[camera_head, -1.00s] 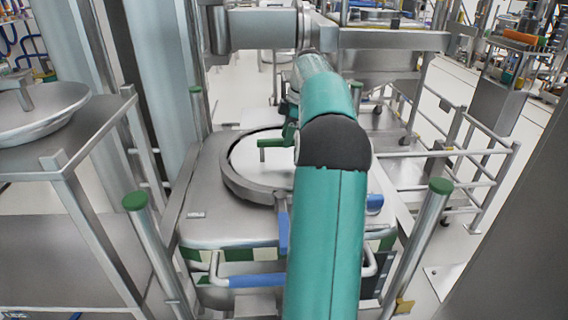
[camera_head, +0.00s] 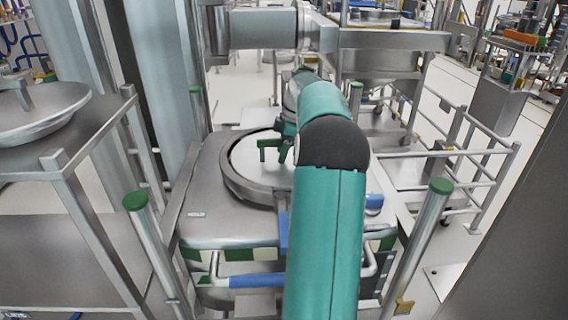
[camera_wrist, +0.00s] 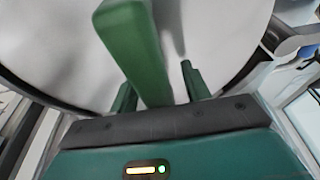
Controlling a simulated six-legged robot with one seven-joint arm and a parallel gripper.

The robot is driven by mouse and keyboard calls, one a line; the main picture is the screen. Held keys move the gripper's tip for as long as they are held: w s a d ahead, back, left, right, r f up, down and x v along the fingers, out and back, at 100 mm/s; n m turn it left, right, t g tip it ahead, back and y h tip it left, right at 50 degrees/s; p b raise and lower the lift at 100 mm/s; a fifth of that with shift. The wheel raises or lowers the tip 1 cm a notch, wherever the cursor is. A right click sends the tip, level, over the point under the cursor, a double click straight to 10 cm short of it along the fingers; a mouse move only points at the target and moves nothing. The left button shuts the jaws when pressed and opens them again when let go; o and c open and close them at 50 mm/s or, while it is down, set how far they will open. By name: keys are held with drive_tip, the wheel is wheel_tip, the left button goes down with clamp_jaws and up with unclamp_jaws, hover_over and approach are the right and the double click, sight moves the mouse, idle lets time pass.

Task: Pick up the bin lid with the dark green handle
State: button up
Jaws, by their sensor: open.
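The round pale bin lid (camera_head: 250,162) lies level on top of the grey bin, inside a dark ring. Its dark green handle (camera_head: 268,144) stands up from the lid. In the wrist view the handle (camera_wrist: 136,48) reaches in between the two green fingers of my gripper (camera_wrist: 157,78), with a finger on either side. The fingers are open, and a gap shows beside the handle on the right. In the head view my gripper (camera_head: 284,152) is just right of the handle and partly hidden by my teal arm, which also covers the lid's right part.
The bin (camera_head: 205,215) has a blue-gripped front bar (camera_head: 256,281). Green-capped posts (camera_head: 136,201) (camera_head: 441,187) stand at both sides. A steel table (camera_head: 62,160) with another lid (camera_head: 38,107) is at the left. Metal railings (camera_head: 480,150) stand at the right.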

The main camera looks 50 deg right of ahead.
drive_tip(key=shift+f, duration=0.2)
clamp_jaws()
idle(0.3)
idle(1.1)
drive_tip(key=shift+r, duration=0.2)
